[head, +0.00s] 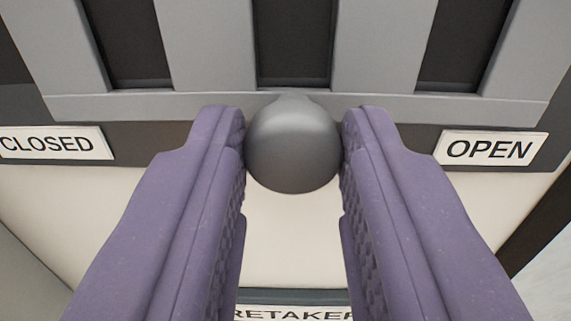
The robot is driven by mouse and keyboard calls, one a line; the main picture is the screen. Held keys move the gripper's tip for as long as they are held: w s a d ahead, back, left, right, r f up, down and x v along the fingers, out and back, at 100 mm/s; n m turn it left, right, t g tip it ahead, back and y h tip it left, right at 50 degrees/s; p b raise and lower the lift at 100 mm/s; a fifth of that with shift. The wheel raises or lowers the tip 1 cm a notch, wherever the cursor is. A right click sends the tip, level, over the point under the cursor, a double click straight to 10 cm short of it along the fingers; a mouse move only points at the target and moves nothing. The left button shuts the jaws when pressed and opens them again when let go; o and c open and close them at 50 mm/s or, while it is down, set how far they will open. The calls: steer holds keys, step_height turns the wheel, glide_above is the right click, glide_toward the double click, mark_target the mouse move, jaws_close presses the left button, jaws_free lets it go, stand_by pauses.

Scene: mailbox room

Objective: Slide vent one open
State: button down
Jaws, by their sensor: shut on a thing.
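The vent (205,45) is a grey slatted plate with dark slots, across the top of the head view. A round dark grey knob (292,148) sticks out from its lower edge at the middle. My gripper (293,150) has its two purple fingers on either side of the knob, shut on it. A "CLOSED" label (52,143) is to the left of the knob and an "OPEN" label (490,149) is to the right. The knob stands about midway between the two labels. The vent's upper part is out of view.
Below the vent is a cream panel (290,240). A sign (294,312) with partly hidden lettering, "RETAKER", is at the bottom, behind my fingers. A dark frame edge (540,215) runs along the right side.

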steer(key=c, duration=1.2)
jaws_free()
steer(key=shift+d, duration=0.1)
steer(key=o, duration=0.4)
steer(key=shift+d, duration=0.25)
steer(key=shift+a, duration=0.1)
steer(key=shift+s+a, duration=0.1)
steer(key=shift+s, duration=0.05)
steer(key=s+b, duration=0.2)
steer(key=s, duration=0.5)
steer(key=shift+s+b, duration=0.25)
steer(key=shift+b, duration=0.1)
